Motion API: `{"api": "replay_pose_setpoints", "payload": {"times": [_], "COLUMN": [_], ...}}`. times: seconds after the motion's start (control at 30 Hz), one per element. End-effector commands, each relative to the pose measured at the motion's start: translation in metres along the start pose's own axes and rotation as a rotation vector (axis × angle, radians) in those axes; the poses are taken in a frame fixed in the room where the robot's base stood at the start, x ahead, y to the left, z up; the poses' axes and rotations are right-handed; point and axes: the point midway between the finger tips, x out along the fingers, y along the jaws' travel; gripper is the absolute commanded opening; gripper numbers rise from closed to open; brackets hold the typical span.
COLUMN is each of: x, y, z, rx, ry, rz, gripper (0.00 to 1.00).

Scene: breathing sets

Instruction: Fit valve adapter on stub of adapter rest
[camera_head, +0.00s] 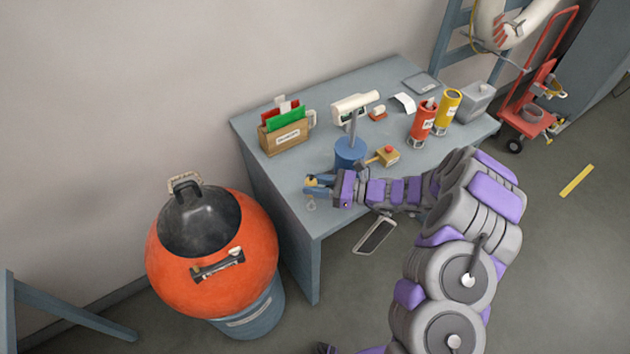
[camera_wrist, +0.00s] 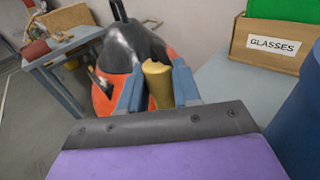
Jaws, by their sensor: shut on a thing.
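My gripper (camera_head: 318,186) is over the front left part of the grey-blue table. It is shut on a small dull-yellow piece, seemingly the valve adapter (camera_wrist: 158,85), which stands between the two blue-grey fingers in the wrist view. In the head view only a bit of yellow shows at the fingers. A small tan block with a red top (camera_head: 388,155) and a tan stub on its left side lies on the table behind my forearm. It may be the adapter rest, but I cannot tell. The held piece is apart from this block.
A blue cylinder stand (camera_head: 350,153) with a grey post stands just behind my gripper. A glasses box (camera_head: 287,137) stands at the back left; red (camera_head: 422,120) and yellow (camera_head: 447,111) cylinders stand right. An orange container (camera_head: 215,278) is beside the table (camera_head: 318,236).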

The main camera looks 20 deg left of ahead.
Motion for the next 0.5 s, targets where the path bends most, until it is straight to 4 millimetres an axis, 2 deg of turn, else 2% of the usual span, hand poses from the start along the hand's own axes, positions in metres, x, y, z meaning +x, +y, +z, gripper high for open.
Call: {"api": "replay_pose_setpoints", "payload": {"times": [0.2, 0.5], "x": [0.002, 0.002], "y": [0.0, 0.001], "z": [-0.021, -0.03], "rx": [0.001, 0.0], "ry": [-0.001, -0.002], "rz": [0.001, 0.001], "gripper": [0.0, 0.0]}}
